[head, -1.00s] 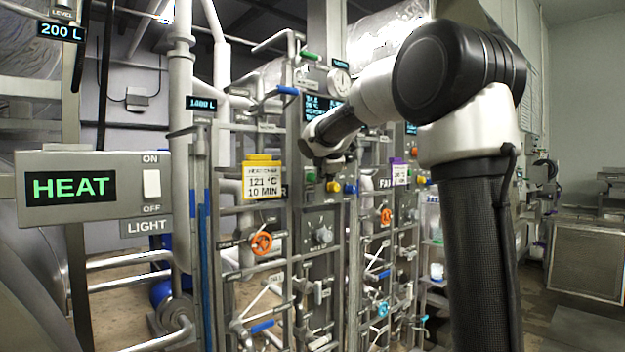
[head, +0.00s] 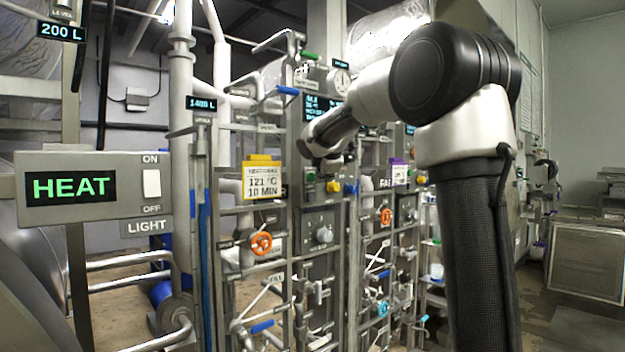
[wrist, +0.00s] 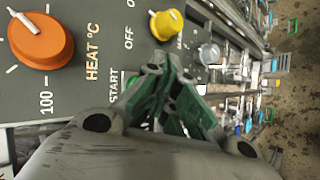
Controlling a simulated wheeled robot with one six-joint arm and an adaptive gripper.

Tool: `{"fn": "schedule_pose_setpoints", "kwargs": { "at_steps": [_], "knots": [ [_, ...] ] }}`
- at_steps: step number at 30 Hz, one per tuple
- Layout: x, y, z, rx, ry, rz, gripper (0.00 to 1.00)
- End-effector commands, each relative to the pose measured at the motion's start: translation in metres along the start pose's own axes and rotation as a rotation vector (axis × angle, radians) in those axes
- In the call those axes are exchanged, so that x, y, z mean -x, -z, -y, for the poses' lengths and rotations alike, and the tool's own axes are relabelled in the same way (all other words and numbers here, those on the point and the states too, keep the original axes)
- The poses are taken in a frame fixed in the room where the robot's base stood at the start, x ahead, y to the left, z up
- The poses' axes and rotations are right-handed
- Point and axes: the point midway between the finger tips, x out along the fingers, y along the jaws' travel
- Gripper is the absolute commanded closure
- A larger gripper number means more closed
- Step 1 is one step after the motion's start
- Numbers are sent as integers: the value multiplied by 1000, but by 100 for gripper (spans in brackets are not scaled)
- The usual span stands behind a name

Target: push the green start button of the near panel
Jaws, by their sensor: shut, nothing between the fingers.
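The near panel (wrist: 75,70) fills the upper left of the wrist view, with an orange HEAT °C knob (wrist: 40,40), a yellow knob (wrist: 166,25) and the printed word START (wrist: 114,87). My gripper (wrist: 168,82) is shut and empty, its green-padded fingers close in front of the panel beside that word. The green start button is mostly or wholly hidden behind the fingers; I cannot tell whether they touch it. In the head view my gripper (head: 334,160) is small and dark at the near panel (head: 318,215), just above small green and yellow controls.
A yellow-topped 121 °C sign (head: 262,178) hangs left of the panel. An orange valve wheel (head: 261,243) and several pipes and levers stick out below. A HEAT display box (head: 80,187) stands at the near left. Floor is open at the right.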

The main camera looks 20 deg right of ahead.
Motion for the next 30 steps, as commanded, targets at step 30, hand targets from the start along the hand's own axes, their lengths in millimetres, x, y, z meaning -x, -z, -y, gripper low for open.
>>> {"fn": "schedule_pose_setpoints", "kwargs": {
  "at_steps": [30],
  "knots": [
    [-6,4,-5,0,0,0,100]
  ]
}}
